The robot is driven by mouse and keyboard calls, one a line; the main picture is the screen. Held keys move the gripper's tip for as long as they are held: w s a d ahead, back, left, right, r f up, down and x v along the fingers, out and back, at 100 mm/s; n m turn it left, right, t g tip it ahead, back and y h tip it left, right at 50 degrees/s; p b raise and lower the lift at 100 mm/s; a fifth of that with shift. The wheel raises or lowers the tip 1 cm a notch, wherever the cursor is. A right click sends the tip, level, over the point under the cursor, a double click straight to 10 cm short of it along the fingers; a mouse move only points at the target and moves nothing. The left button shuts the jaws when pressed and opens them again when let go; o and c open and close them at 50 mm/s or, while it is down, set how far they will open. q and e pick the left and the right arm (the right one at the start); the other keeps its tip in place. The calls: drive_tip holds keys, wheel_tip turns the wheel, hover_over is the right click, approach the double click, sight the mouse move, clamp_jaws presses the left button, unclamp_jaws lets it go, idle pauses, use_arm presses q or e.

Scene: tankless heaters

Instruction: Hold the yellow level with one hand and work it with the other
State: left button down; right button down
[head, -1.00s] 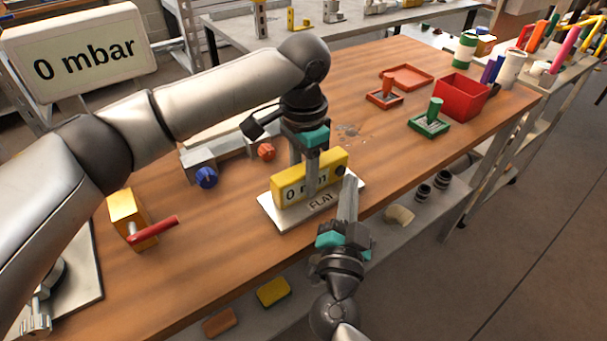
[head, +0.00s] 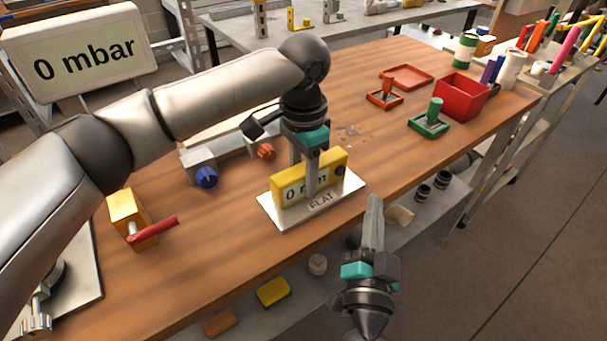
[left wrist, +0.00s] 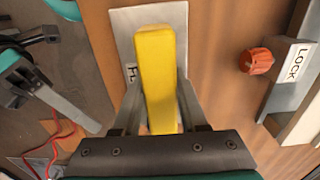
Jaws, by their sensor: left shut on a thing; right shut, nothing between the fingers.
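The yellow level (head: 290,190) stands upright on a white plate marked FLAT (head: 285,222); its display is partly covered by my gripper, showing a 0 and part of a unit. My left gripper (head: 312,190) comes down from above and is shut on the level, one finger across its front face. In the left wrist view the level's yellow top (left wrist: 157,70) lies between the fingers. A dark round knob (head: 341,170) sits at the right end of the level's front. My right gripper (head: 374,205) is shut and empty, off the table's front edge, apart from the level.
A yellow block with a red handle (head: 152,232) stands left on the table. A blue knob (head: 206,177) and an orange knob (head: 266,151) sit behind. A red box (head: 461,96) and green stamp (head: 431,119) are at right. A lower shelf holds a sponge (head: 273,292).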

use_arm(q)
drive_tip(key=shift+c, duration=1.8)
unclamp_jaws()
